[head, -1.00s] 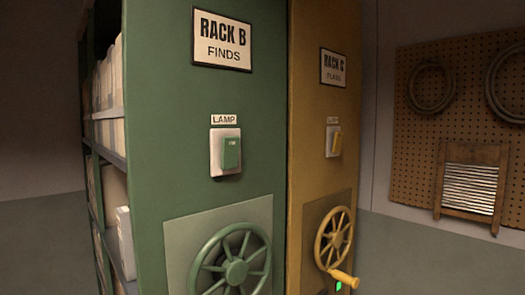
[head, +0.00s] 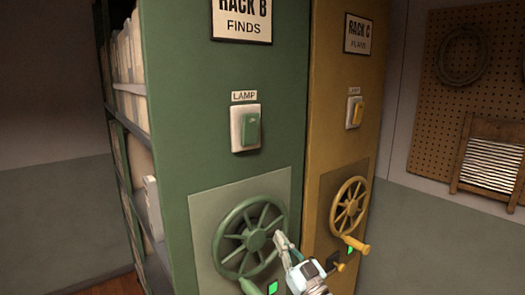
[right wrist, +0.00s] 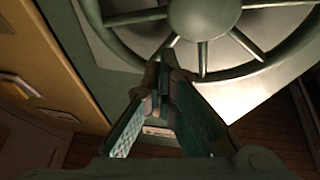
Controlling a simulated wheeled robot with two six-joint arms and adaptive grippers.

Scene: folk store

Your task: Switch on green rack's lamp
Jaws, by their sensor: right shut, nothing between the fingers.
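The green rack, Rack B (head: 175,100), shows its end panel in the head view. Its lamp switch (head: 250,129) is a green rocker on a white plate under a "LAMP" label (head: 244,96). I cannot tell whether it is on or off. My right gripper (head: 280,238) is shut and empty, below the switch and apart from it, in front of the right side of the green handwheel (head: 222,232). In the right wrist view, the closed fingertips (right wrist: 164,72) are near the wheel's rim (right wrist: 125,45); I cannot tell if they touch. My left gripper is not in view.
The yellow Rack C (head: 330,120) stands close on the right with its own switch (head: 356,112), handwheel (head: 349,207) and protruding handle (head: 356,244). A pegboard (head: 430,120) hangs on the right wall. The space before the green switch looks clear.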

